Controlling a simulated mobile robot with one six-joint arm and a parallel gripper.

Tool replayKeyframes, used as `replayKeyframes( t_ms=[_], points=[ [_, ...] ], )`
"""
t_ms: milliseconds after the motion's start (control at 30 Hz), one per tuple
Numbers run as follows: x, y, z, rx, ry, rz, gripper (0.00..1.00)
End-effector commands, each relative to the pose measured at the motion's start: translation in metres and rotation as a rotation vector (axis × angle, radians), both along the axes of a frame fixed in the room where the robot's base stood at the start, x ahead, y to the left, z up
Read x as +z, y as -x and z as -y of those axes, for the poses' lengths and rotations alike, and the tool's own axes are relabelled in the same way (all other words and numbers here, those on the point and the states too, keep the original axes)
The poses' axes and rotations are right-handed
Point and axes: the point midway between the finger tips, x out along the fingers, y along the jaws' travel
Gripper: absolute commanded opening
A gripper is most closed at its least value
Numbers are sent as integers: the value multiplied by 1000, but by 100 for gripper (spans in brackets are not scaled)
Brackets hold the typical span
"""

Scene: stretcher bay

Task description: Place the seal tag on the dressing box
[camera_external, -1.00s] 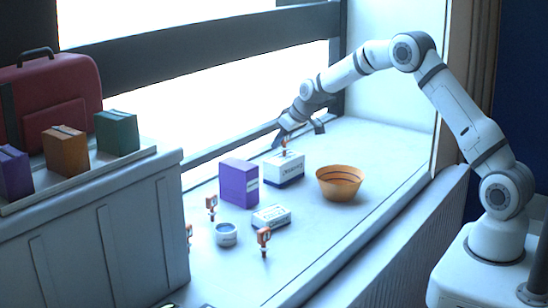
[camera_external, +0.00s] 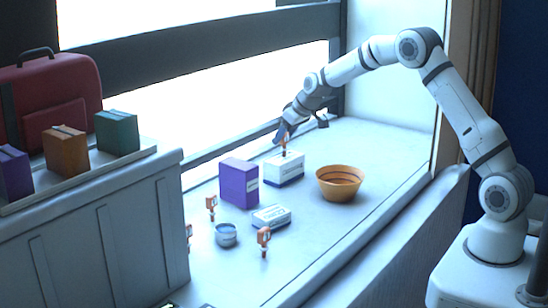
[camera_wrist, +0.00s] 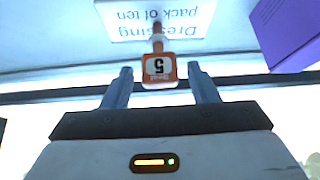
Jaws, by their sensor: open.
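The dressing box (camera_external: 288,174) is white with dark print and a blue base, standing on the ledge beside a purple box. In the wrist view its printed face (camera_wrist: 190,24) reads "Dressing pack of ten", upside down. The seal tag (camera_wrist: 158,67) is orange with a white label marked 5. In the outside view the tag (camera_external: 285,145) appears upright at the top of the dressing box. My gripper (camera_wrist: 158,76) is open, its fingers on either side of the tag with gaps between. In the outside view my gripper (camera_external: 284,136) is just above the box. The exact contact under the stem is unclear.
The purple box (camera_external: 239,181) stands left of the dressing box, an orange bowl (camera_external: 340,183) to its right. A small white box (camera_external: 271,216), a tin (camera_external: 226,235) and other orange tags (camera_external: 264,238) stand nearer the front. The ledge's right front is clear.

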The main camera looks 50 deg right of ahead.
Motion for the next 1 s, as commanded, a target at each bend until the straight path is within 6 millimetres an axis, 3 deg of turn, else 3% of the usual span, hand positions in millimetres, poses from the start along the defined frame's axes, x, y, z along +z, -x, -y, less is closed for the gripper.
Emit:
replayKeyframes(
  t_ms=[400,767,867,1000],
  points=[
    [67,44,0,0,0,2,54],
    [86,61,-6,2,-2,-6,54],
    [99,86,-21,8,-7,-25,54],
    [121,151,-54,15,-18,-74,54]
  ],
)
